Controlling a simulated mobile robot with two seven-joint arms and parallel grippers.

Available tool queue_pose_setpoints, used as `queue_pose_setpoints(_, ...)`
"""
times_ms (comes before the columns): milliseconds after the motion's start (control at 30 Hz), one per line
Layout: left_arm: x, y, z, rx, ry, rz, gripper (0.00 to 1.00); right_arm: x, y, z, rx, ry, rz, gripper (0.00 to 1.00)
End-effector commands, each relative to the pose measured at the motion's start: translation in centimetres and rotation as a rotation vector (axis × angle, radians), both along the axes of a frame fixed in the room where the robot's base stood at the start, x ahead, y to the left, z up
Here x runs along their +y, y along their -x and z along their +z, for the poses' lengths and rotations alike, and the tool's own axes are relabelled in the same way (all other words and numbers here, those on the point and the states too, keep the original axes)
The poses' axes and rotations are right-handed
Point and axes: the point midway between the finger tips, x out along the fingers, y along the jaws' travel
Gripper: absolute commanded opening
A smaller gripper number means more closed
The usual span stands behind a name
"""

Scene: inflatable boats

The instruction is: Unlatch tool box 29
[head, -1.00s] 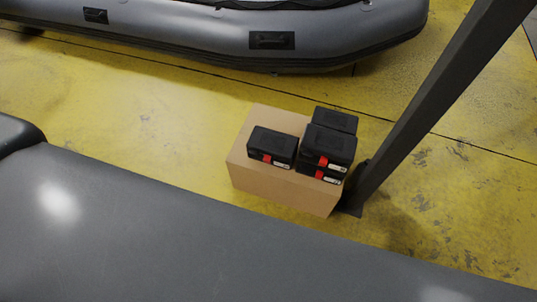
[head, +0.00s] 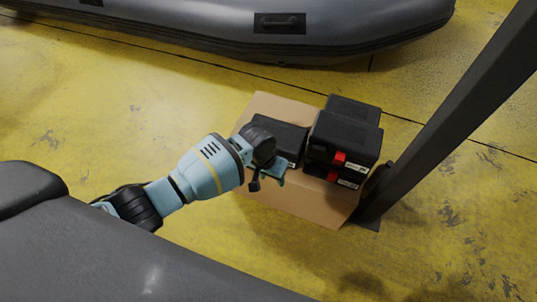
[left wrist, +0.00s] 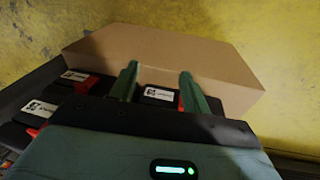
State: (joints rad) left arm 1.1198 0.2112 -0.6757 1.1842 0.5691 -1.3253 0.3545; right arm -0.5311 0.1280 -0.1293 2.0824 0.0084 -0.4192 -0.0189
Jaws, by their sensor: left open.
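Several black tool boxes with red latches and white labels sit on a cardboard box. I cannot read their numbers, so I cannot tell which is 29. One tool box (head: 280,133) is on the left; a stack (head: 345,139) stands beside it on the right. My left gripper (head: 270,184) is at the front of the left tool box and hides its latch in the head view. In the left wrist view the open fingers (left wrist: 158,84) straddle a white label (left wrist: 158,94). A red latch (left wrist: 184,102) shows partly beside the right finger. My right gripper is not in view.
The cardboard box (head: 285,205) stands on the yellow floor. A dark slanted post (head: 450,110) rises close to its right. A grey inflatable boat (head: 200,18) lies behind, and another grey inflatable surface (head: 130,260) fills the front. Open floor lies to the left.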

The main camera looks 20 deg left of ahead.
Motion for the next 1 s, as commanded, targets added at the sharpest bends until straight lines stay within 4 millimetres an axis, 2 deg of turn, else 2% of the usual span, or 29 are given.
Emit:
queue_pose_setpoints(33,0.8,-2.1,-0.2,0.012,-0.029,0.01,0.47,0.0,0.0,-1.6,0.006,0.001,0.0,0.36)
queue_pose_setpoints(200,3.1,-6.7,1.9,0.054,-0.105,0.053,0.47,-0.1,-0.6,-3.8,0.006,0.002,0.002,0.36)
queue_pose_setpoints(400,4.7,-9.6,4.0,0.079,-0.157,0.093,0.47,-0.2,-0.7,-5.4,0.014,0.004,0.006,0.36)
queue_pose_setpoints(600,5.1,-10.1,4.8,0.086,-0.169,0.105,0.47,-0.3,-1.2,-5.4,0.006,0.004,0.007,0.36)
queue_pose_setpoints(733,5.1,-10.1,4.6,0.086,-0.168,0.104,0.47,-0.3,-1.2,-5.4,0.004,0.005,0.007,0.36)
queue_pose_setpoints(867,5.1,-10.1,3.2,0.086,-0.168,0.104,0.47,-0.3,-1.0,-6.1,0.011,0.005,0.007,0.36)
queue_pose_setpoints(1000,5.1,-10.1,0.9,0.087,-0.169,0.104,0.47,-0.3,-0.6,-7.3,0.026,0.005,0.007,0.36)
